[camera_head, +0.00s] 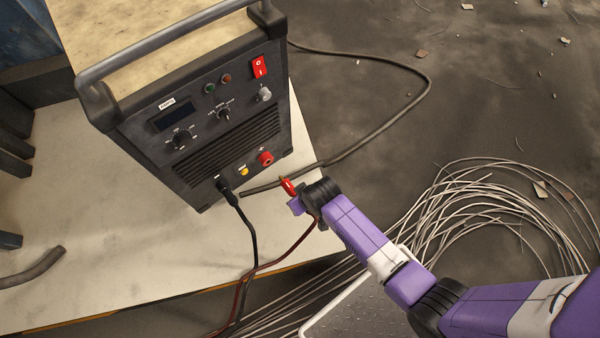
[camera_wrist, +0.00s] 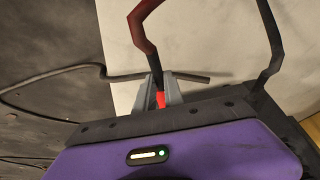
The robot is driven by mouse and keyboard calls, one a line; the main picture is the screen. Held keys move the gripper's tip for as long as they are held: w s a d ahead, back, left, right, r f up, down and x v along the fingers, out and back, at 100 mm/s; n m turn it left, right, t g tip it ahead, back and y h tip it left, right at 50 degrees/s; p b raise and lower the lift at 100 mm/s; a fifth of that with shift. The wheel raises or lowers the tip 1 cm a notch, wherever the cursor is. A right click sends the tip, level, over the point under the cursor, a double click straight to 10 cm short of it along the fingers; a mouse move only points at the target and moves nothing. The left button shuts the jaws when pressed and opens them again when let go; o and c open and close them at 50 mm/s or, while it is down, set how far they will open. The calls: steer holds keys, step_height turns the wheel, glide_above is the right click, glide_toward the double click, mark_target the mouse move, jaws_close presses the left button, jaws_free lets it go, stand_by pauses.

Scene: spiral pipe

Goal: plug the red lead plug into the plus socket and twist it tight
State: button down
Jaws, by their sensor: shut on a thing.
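The red lead plug (camera_head: 287,184) is in my gripper (camera_head: 292,192), in front of the welding machine's lower right corner. Its tip points up and left, apart from the machine. In the wrist view the red plug (camera_wrist: 160,99) shows between my gripper's two grey fingers (camera_wrist: 160,92), which are shut on it, and its dark red lead (camera_wrist: 143,35) runs up from there. The red plus socket (camera_head: 266,158) is on the machine's front panel, up and left of the plug. A black plug (camera_head: 223,185) sits in the panel's lower left socket.
The welding machine (camera_head: 200,130) stands on a pale table (camera_head: 120,250). A yellow socket (camera_head: 243,171) lies between the black plug and the red socket. A grey cable (camera_head: 350,150) crosses the table edge behind the plug. Coiled wire (camera_head: 440,220) lies on the floor at right.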

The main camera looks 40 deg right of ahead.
mark_target(284, 179)
steer(key=shift+w+b, duration=0.8)
steer(key=shift+w, duration=1.95)
steer(key=shift+w+b, duration=0.6)
steer(key=shift+w, duration=1.2)
steer(key=shift+d+f+m+y+b, duration=0.2)
steer(key=shift+f+m+y+b, duration=0.1)
steer(key=shift+y, duration=0.8)
steer(key=shift+s+f+y+b, duration=0.1)
steer(key=shift+f+y+b, duration=0.1)
steer(key=shift+y+b, duration=0.9)
steer(key=shift+y, duration=0.5)
steer(key=shift+f+m+y+b, duration=0.15)
steer(key=shift+m+y+b, duration=0.25)
steer(key=shift+y+b, duration=0.9)
steer(key=shift+d+f+m+t+y+b, duration=0.15)
steer(key=shift+y+b, duration=0.45)
steer(key=shift+b, duration=0.6)
steer(key=shift+m+t+y+b, duration=0.1)
steer(key=shift+m+y+b, duration=0.15)
steer(key=shift+y+b, duration=0.65)
steer(key=shift+d+f+m+t+y+b, duration=0.1)
steer(key=shift+m+t+y+b, duration=0.15)
steer(key=shift+b, duration=1.25)
steer(key=shift+d+f+m+t+y+b, duration=0.15)
steer(key=shift+m+t+y+b, duration=0.2)
steer(key=shift+y+b, duration=1.45)
steer(key=shift+d+f+m+t+y+b, duration=0.15)
steer(key=shift+m+t+y+b, duration=0.4)
steer(key=shift+b, duration=2.2)
